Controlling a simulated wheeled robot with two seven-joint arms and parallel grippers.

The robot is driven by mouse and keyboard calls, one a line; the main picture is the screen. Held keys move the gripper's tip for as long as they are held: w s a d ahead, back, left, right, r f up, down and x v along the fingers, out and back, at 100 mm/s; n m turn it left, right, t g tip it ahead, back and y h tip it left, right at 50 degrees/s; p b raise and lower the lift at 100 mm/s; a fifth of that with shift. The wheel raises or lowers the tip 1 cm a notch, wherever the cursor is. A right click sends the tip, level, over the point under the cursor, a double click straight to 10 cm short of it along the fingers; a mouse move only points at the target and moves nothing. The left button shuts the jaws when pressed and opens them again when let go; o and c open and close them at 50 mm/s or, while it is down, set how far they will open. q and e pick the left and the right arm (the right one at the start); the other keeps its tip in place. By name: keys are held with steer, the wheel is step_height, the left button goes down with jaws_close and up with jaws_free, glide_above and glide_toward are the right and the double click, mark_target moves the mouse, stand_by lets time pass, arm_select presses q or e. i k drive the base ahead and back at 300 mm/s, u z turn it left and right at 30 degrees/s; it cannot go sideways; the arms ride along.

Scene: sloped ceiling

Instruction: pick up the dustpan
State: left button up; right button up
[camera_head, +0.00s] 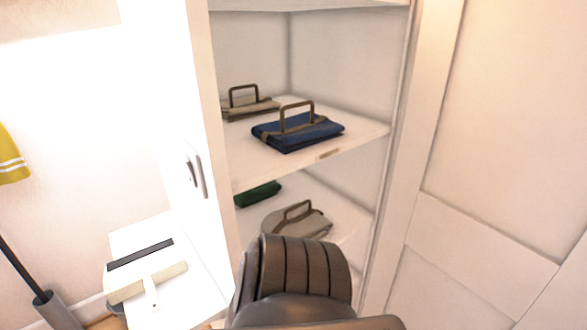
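What looks like the dustpan (147,282) is at the lower left: a pale cream body with a short white handle pointing down in the picture and a dark strip (140,255) beyond it. It is against or on a bright white surface (195,285); glare hides which. Neither of my grippers is in view, and nothing is seen touching the dustpan.
A white closet has shelves (360,136) with a folded blue bag (297,132) and other folded bags. A bright white door with a handle (194,170) stands between closet and dustpan. A grey cylinder with a black rod (57,312) is left of the dustpan.

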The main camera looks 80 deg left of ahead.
mark_target(126, 277)
steer(key=i, duration=0.35)
steer(key=u, duration=2.7)
